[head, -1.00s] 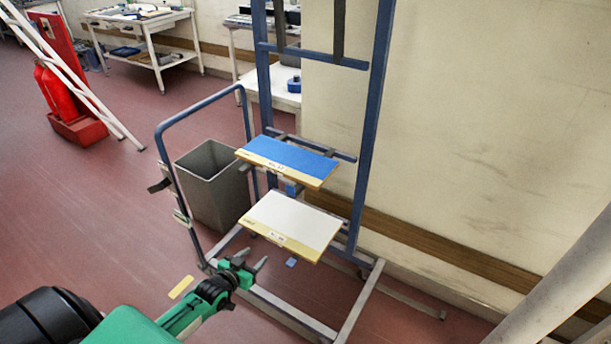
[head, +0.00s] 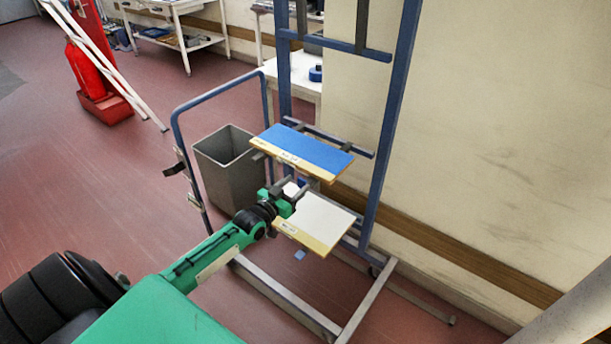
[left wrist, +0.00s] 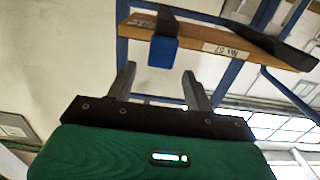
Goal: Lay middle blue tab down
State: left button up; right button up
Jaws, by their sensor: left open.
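My left gripper (head: 298,186) is open beside the rack, just above the white lower board (head: 325,222) and below the blue upper board (head: 305,150). In the left wrist view its open fingers (left wrist: 159,72) point up at a board edge (left wrist: 225,50). A small blue tab (left wrist: 165,52) hangs below that edge at a dark bracket, just beyond the fingertips and roughly in line with the gap. The fingers look apart from it. In the head view the gripper and upper board mostly hide this area. My right gripper is not in view.
The blue rack frame (head: 390,120) rises behind the boards, against the wall. A grey bin (head: 228,170) stands left of it. Open red floor lies to the left.

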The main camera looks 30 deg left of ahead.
aim_at(301, 180)
pick_arm(q)
jog(key=shift+w+d, duration=0.15)
jog(key=shift+w, duration=1.3)
jog(key=shift+w+d, duration=0.1)
jog(key=shift+w, duration=1.35)
